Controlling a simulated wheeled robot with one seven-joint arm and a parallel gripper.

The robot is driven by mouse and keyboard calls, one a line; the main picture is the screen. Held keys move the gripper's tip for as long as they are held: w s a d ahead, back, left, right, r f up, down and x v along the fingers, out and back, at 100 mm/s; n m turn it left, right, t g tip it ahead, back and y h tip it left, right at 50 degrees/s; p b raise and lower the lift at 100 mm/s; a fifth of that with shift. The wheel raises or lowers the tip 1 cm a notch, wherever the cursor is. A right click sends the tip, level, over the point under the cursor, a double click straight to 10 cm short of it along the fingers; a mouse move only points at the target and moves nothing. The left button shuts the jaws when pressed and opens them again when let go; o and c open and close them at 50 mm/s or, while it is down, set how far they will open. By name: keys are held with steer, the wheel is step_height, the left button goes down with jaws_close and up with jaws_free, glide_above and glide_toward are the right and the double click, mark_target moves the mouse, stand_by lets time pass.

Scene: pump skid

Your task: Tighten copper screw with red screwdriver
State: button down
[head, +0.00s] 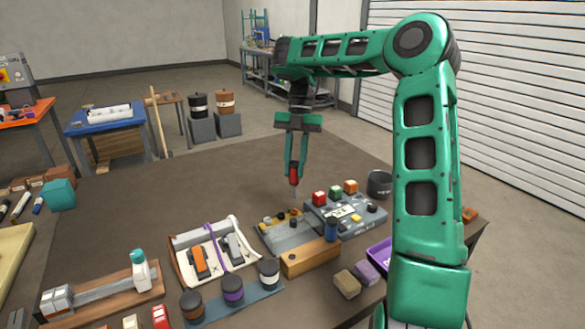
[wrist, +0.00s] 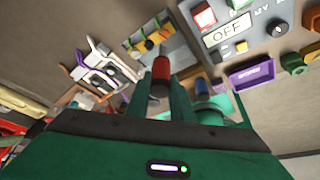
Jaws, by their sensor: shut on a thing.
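My gripper (head: 294,166) is shut on the red screwdriver (head: 294,176) and holds it upright, shaft down. In the wrist view the red handle (wrist: 161,70) shows between the fingers. The screwdriver's tip is above the back right part of a grey panel (head: 289,237) with a row of small yellow, orange and dark heads along its back. The panel also shows in the wrist view (wrist: 177,53). I cannot tell for certain which head is the copper screw. Whether the tip touches a head is also unclear.
A grey control box (head: 345,216) with coloured buttons stands right of the panel. A wooden block (head: 310,258) with a blue cylinder (head: 331,229) is in front. A white tray (head: 184,240) with tools is to the left, a dark pot (head: 379,184) at the right. The table behind is clear.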

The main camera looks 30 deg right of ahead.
mark_target(294, 185)
steer(key=shift+f, duration=0.1)
steer(key=shift+w+f+n, duration=0.1)
steer(key=shift+f+n, duration=0.3)
steer(key=shift+f, duration=1.3)
steer(key=shift+f, duration=0.75)
stand_by(1.1)
steer(key=shift+r, duration=0.1)
steer(key=shift+r, duration=2.45)
